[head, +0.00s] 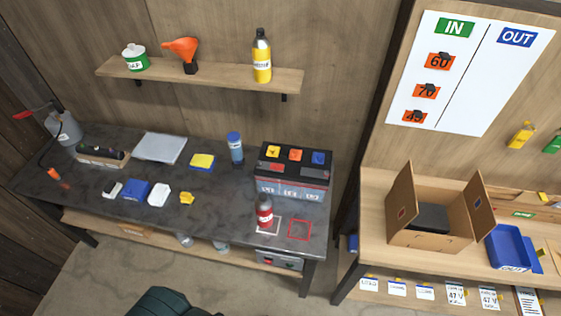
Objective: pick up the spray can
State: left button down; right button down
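A red can with a pale label and dark grey top (265,213) stands upright at the front right of the dark workbench (105,160), at a white outlined square. A blue cylindrical can (236,149) stands upright farther back on the bench, left of the battery. Either could be the spray can; the frame does not show clearly which one. Neither of my grippers is in view, and nothing is touching either can.
A large battery (292,190) stands close behind the red can, and an empty red outlined square (300,230) lies to its right. An open cardboard box (432,240) stands on the right table.

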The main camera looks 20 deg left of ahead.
aim_at(264, 209)
jog(key=j+z, duration=0.25)
jog(key=j, duration=0.15)
jog(key=k+j+z, duration=0.25)
jog(key=j, duration=0.15)
jog(key=j+z, duration=0.2)
jog(key=j, duration=0.2)
jog(key=k+j+z, duration=0.5)
jog(key=j, duration=0.2)
jog(key=i, duration=0.1)
